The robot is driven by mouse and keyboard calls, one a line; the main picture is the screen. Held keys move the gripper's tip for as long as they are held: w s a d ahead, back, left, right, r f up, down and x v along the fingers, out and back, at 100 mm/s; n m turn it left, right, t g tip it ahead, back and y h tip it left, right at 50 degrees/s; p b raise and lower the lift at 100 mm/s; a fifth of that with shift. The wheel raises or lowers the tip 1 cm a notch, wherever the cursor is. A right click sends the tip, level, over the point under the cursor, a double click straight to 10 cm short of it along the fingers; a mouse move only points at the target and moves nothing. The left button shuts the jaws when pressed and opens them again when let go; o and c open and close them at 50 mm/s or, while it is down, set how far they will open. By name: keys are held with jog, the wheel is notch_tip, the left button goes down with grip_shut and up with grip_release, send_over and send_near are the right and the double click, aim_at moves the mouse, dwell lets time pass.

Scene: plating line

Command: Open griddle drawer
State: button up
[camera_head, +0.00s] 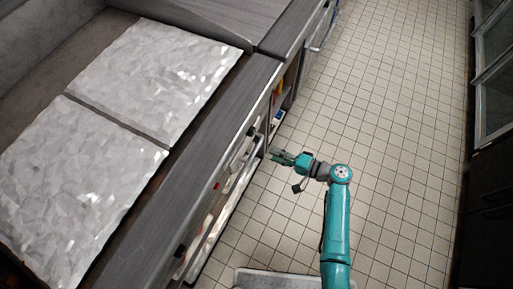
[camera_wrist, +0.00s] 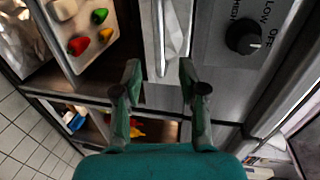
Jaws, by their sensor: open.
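The griddle unit's front runs diagonally down the head view, with a long pale drawer front and rail (camera_head: 225,206) low along it. My gripper (camera_head: 276,155) is beside the far end of that front, over the tiled floor. In the wrist view my gripper (camera_wrist: 159,85) has its two fingers apart with nothing between them. A bright vertical metal bar, seemingly a drawer handle (camera_wrist: 161,38), is beyond the fingertips and roughly in line with the gap. I see no clear contact. A black knob (camera_wrist: 243,37) marked LOW and OFF is on the metal panel to its right.
Two shiny griddle plates (camera_head: 160,75) are set in the counter. A tray (camera_wrist: 75,48) with red, green and yellow items is left of my fingers in the wrist view; shelves with colored items (camera_wrist: 73,119) are below. The tiled aisle (camera_head: 385,130) is clear.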

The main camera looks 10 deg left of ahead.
aim_at(257, 148)
jog(key=x, duration=0.8)
jog(key=shift+a+f, duration=0.1)
jog(key=shift+a, duration=0.25)
grip_shut()
